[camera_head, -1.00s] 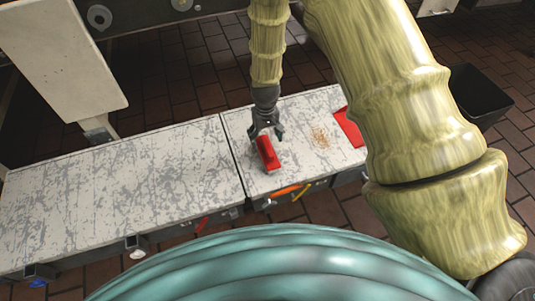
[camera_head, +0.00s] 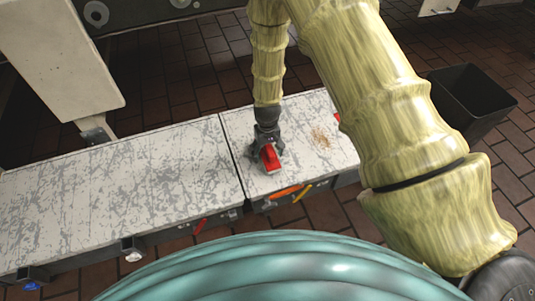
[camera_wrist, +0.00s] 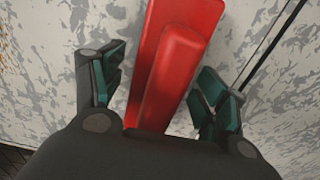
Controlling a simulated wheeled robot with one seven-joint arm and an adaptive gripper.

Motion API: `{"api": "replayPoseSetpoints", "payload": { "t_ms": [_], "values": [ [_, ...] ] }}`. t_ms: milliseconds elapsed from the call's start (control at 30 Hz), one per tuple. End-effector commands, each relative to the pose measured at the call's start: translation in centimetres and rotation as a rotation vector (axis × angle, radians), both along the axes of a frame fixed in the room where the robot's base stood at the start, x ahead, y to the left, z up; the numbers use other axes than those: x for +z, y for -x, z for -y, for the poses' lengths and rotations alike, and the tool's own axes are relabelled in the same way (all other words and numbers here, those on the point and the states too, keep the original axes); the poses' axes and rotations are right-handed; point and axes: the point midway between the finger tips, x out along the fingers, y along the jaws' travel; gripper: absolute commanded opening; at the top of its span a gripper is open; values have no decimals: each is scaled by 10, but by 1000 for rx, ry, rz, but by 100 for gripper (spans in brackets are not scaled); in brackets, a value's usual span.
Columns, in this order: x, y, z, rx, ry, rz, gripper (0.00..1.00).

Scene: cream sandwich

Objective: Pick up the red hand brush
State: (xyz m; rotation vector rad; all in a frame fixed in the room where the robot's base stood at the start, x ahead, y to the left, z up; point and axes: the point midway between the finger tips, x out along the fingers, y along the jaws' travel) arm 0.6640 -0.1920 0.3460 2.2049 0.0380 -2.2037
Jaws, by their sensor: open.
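The red hand brush (camera_head: 270,158) lies on the right section of the worn white bench top. My gripper (camera_head: 267,150) is over it, pointing down, and hides part of it. In the wrist view the red brush (camera_wrist: 178,65) runs between the two open fingers of my gripper (camera_wrist: 163,78). A gap shows between the brush and each finger. The near end of the brush is hidden behind the gripper body.
The bench top (camera_head: 130,185) is clear to the left, with a seam beside the brush. Several tools, including an orange one (camera_head: 286,191), are at its front edge. A red thing (camera_head: 337,117) is mostly hidden by my arm. A black bin (camera_head: 470,95) stands at the right.

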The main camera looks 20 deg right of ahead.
Motion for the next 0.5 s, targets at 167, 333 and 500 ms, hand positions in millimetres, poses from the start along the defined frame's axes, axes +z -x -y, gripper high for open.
{"api": "replayPoseSetpoints", "payload": {
  "t_ms": [167, 333, 500],
  "values": [
    [0, 0, 0, 0, 0, 0, 53],
    [0, 0, 0, 0, 0, -1, 22],
    [0, 0, 0, 0, 0, 0, 20]
  ]
}}
